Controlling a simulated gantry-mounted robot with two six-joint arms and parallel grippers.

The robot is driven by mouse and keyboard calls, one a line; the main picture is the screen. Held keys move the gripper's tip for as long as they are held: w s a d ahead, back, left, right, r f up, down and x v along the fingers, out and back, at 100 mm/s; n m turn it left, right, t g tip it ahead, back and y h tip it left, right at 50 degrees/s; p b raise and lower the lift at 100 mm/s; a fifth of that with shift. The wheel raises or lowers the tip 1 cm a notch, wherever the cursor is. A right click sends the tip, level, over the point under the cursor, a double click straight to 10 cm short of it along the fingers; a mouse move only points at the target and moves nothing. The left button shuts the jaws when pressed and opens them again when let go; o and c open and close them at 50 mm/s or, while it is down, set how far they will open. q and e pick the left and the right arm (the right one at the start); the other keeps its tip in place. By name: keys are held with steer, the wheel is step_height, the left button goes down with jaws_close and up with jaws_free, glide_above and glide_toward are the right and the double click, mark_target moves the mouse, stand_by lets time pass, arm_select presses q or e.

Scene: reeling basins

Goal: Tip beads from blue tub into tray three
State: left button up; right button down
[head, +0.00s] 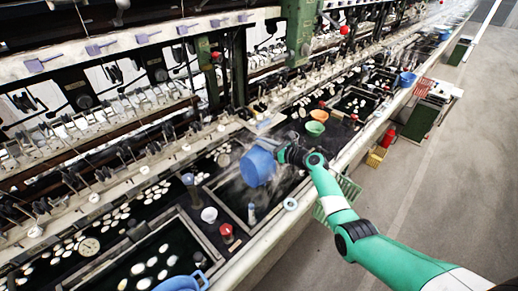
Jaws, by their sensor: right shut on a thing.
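The blue tub (257,168) hangs over the dark basins near the middle of the head view. My right gripper (283,154) is shut on the tub's right side. The tub looks tilted, and its inside and any beads in it are hidden from this angle. A dark, framed basin (232,208) lies below and to the left of the tub, with pale haze around it. Another framed basin (185,226) at lower left holds several white oval pieces. I cannot tell which basin is tray three. My left gripper is not in view.
A green bowl (315,128) and an orange bowl (319,115) stand just beyond the gripper. A white cup (209,215) and a red-topped container (227,233) stand at lower left. A second blue tub (180,284) sits at the bottom.

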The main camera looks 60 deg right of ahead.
steer(key=shift+m, duration=0.9)
steer(key=shift+s+d+r+b, duration=0.1)
steer(key=shift+s+d+b, duration=0.3)
steer(key=shift+d, duration=0.65)
steer(key=shift+s+d+r+b, duration=0.1)
steer(key=shift+d+b, duration=0.5)
steer(key=shift+d, duration=0.4)
